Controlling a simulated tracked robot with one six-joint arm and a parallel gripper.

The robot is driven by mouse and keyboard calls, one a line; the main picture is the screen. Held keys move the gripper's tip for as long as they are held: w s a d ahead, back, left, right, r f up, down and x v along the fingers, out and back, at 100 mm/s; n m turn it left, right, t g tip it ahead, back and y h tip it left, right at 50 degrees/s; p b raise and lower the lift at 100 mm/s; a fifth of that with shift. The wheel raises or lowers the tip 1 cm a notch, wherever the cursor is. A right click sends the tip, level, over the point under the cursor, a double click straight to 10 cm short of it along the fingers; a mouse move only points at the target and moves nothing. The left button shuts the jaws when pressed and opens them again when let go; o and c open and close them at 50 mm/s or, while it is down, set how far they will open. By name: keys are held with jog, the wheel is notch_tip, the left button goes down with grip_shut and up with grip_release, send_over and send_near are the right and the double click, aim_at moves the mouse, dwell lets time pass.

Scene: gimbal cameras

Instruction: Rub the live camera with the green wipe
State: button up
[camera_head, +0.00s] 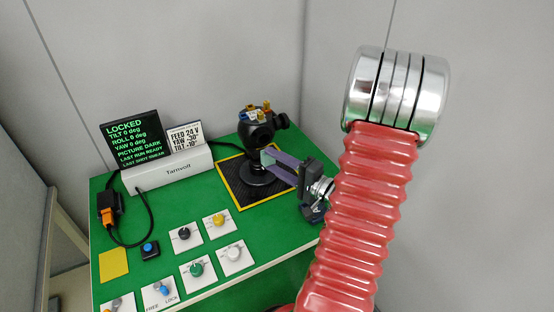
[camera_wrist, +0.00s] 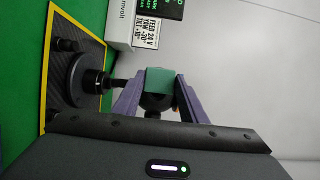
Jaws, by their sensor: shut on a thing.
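The green wipe (camera_wrist: 161,80) is held between the purple fingertips of my gripper (camera_wrist: 158,84), shut on it. In the head view my gripper (camera_head: 270,158) reaches in from the right and is close beside the black gimbal camera (camera_head: 258,131). The camera stands on a round base, with coloured parts on top. In the wrist view a dark rounded part of it (camera_wrist: 157,103) shows behind the wipe, partly hidden by the fingers. I cannot tell whether the wipe touches it.
The stand is on a black mat (camera_head: 232,190) with a yellow border. A white Tarnvolt box (camera_head: 168,170) carries a screen (camera_head: 131,141) reading LOCKED and PICTURE DARK, and a FEED 24 V card (camera_head: 185,139). Several knobs (camera_head: 196,269) and a yellow square (camera_head: 114,265) lie in front.

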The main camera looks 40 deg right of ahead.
jog(key=shift+s+a, duration=0.15)
jog(key=shift+s, duration=0.4)
jog(key=shift+s+a, duration=0.15)
jog(key=shift+s, duration=0.4)
